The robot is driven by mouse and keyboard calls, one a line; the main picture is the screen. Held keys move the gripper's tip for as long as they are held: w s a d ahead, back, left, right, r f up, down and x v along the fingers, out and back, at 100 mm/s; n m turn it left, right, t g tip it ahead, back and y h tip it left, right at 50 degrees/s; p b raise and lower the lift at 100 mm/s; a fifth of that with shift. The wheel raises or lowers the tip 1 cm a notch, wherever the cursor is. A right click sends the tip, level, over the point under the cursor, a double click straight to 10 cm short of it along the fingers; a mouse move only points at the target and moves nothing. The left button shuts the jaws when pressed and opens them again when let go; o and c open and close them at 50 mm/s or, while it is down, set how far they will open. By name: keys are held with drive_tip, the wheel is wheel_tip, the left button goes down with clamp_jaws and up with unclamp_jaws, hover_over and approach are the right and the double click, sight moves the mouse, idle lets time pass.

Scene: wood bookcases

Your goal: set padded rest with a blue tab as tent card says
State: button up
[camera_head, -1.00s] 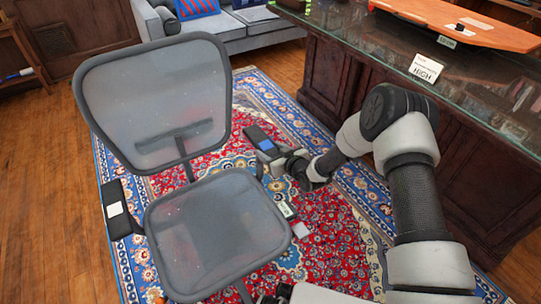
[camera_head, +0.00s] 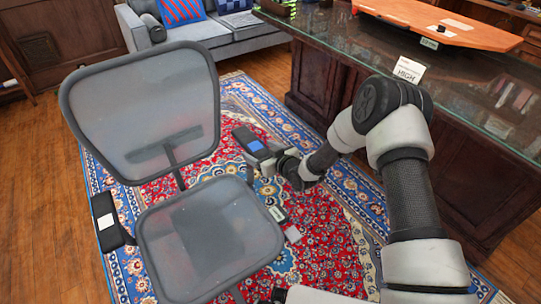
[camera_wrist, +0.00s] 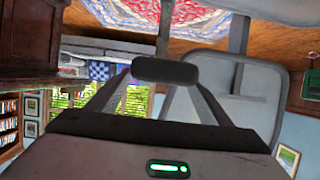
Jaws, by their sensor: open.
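The dark padded rest (camera_head: 243,133) with a blue tab (camera_head: 256,146) is on the right side of a grey mesh office chair (camera_head: 208,240). My gripper (camera_head: 262,161) is at its near end, just below the blue tab. The fingers are open. In the wrist view, a dark rounded shape (camera_wrist: 165,70) shows at the tips of my gripper (camera_wrist: 165,85); I cannot tell whether they touch it. The white tent card (camera_head: 408,70) on the glass-topped counter reads HIGH. The second dark rest (camera_head: 110,222), with a white tab, is on the chair's left.
The glass-topped wooden counter (camera_head: 470,100) stands to the right, close to my arm. An orange board (camera_head: 440,22) lies on it. A grey sofa (camera_head: 205,38) is at the back. The patterned red and blue rug (camera_head: 310,215) lies under the chair.

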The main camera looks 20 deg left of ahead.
drive_tip(key=p+v, duration=0.3)
drive_tip(key=v, duration=1.4)
drive_tip(key=shift+w+r, duration=0.1)
drive_tip(key=shift+r, duration=0.05)
drive_tip(key=w+d+r+m+h, duration=0.1)
drive_tip(key=w+d+r+h, duration=0.15)
drive_tip(key=d+r, duration=0.35)
drive_tip(key=w+d+r+h, duration=0.2)
drive_tip(key=d+r+h, duration=0.1)
drive_tip(key=d+r, duration=0.3)
drive_tip(key=s+d+r+m+h, duration=0.3)
drive_tip(key=s+d+r+h, duration=0.15)
drive_tip(key=d+r, duration=0.45)
drive_tip(key=s+d+r+m+g, duration=0.25)
drive_tip(key=s+r, duration=0.25)
drive_tip(key=s, duration=0.7)
drive_tip(key=s+d+r+m+g, duration=0.1)
drive_tip(key=s+d+r+m, duration=0.15)
drive_tip(key=s+r, duration=0.6)
drive_tip(key=s+r+p, duration=0.1)
drive_tip(key=r+p, duration=0.8)
drive_tip(key=p, duration=0.2)
drive_tip(key=s+r+p, duration=0.2)
drive_tip(key=r+p, duration=0.8)
drive_tip(key=p, duration=0.1)
drive_tip(key=shift+s+a+r+m+p, duration=0.25)
drive_tip(key=shift+a+r+m+p, duration=0.1)
drive_tip(key=shift+a+m, duration=0.05)
